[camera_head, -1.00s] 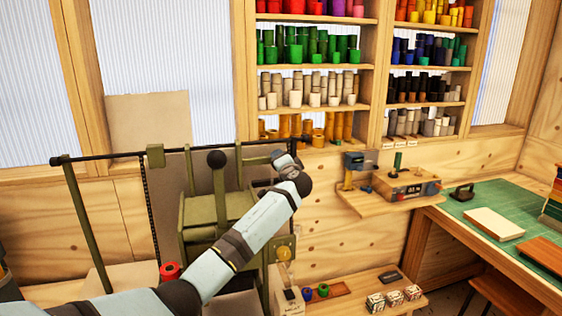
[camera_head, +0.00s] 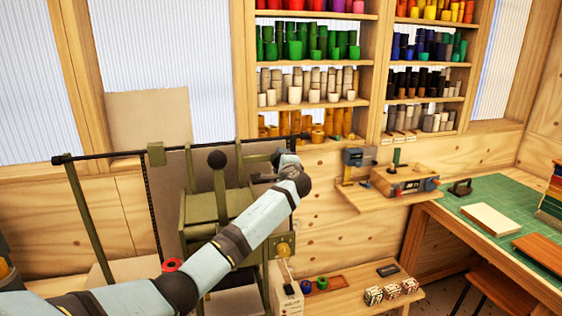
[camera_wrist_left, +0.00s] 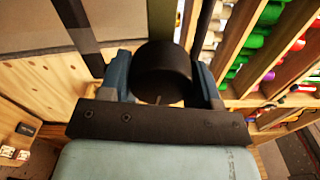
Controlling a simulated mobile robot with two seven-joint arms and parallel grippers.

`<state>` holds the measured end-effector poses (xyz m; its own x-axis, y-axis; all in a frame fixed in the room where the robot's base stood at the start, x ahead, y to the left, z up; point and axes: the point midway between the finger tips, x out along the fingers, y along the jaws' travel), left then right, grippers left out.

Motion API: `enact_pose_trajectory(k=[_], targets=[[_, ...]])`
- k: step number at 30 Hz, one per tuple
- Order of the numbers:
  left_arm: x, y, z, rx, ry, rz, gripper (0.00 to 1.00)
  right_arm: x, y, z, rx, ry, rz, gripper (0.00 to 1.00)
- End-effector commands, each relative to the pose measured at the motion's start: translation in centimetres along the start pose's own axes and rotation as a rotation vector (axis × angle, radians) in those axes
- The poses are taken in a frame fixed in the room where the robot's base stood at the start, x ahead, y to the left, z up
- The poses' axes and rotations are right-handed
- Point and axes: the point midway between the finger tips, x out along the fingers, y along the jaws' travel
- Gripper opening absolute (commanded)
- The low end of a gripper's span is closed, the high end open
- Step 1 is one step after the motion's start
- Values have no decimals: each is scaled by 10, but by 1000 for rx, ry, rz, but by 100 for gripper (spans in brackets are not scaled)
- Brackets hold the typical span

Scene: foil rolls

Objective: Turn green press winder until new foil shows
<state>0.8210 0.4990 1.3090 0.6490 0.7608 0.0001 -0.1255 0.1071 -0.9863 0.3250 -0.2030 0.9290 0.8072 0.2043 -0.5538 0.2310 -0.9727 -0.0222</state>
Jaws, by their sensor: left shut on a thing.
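The olive-green press (camera_head: 203,208) stands at the centre left in the head view, with an upright lever topped by a black ball (camera_head: 217,159). My left arm crosses in front of its right side. My left gripper (camera_wrist_left: 163,78) is shut on a dark round knob (camera_wrist_left: 163,62), with one blue finger on each side of it in the left wrist view. In the head view the gripper is at the press's upper right, partly hidden by my wrist, and the knob cannot be made out. The foil on the press is not clearly visible. My right gripper is not in view.
A red roll (camera_head: 172,265) is at the press's lower left. A low wooden shelf (camera_head: 335,298) at lower right holds small rolls and patterned blocks (camera_head: 391,290). A wall ledge (camera_head: 372,202) carries a small device. The green-matted bench (camera_head: 490,205) stands at right.

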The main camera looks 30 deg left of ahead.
Motion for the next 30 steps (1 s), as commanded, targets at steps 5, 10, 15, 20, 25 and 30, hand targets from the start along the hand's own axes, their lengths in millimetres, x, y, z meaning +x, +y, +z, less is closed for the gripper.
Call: enact_pose_trajectory(k=[5, 10, 15, 20, 25, 30], targets=[[0, 0, 0, 10, 1, 0, 34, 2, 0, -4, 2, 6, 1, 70], [0, 0, 0, 10, 1, 0, 34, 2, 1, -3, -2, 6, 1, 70], [0, 0, 0, 10, 1, 0, 71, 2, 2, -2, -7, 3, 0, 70], [0, 0, 0, 9, 1, 0, 81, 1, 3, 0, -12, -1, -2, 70], [-1, 1, 0, 9, 1, 0, 81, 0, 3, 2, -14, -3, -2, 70], [-16, 3, -2, 8, 3, 0, 81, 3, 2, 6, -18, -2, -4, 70]])
